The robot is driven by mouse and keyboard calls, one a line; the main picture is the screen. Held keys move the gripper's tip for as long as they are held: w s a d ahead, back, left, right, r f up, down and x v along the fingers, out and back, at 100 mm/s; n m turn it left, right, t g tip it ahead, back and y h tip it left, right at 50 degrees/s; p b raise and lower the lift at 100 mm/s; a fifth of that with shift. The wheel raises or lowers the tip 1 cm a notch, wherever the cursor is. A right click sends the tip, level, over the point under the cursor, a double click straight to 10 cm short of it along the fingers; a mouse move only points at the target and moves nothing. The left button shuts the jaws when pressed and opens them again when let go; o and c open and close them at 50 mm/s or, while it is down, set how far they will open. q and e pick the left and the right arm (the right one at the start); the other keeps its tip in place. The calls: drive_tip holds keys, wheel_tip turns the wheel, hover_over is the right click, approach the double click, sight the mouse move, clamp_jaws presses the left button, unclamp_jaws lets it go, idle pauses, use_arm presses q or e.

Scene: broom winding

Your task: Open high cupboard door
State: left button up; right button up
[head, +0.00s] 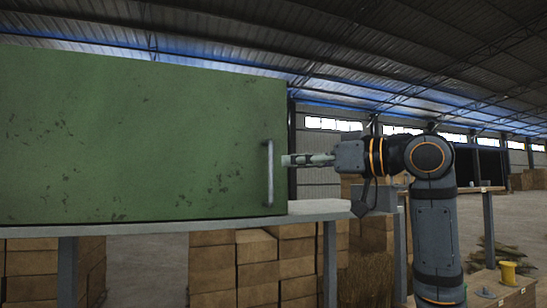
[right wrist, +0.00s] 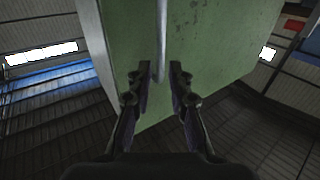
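The high cupboard's green door (head: 140,140) fills the left half of the head view and looks closed. Its upright grey bar handle (head: 269,173) is near the door's right edge. My right gripper (head: 287,160) points left, with its fingertips just right of the handle. In the right wrist view, my right gripper (right wrist: 160,72) is open, its two fingers apart. The handle (right wrist: 161,45) lies between or just beyond the fingertips, in front of the green door (right wrist: 205,50). No contact shows. My left gripper is not in either view.
The cupboard stands on a grey shelf (head: 170,226) with metal legs. A yellow spool-like object (head: 508,272) is at the lower right. Open warehouse floor lies behind my right arm.

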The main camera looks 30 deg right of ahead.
drive_tip(key=p, duration=0.2)
hover_over(271, 198)
drive_tip(key=shift+d, duration=0.2)
drive_tip(key=shift+w+a+f, duration=0.1)
drive_tip(key=shift+w, duration=0.3)
drive_tip(key=shift+s, duration=0.25)
drive_tip(key=shift+w, duration=0.1)
clamp_jaws()
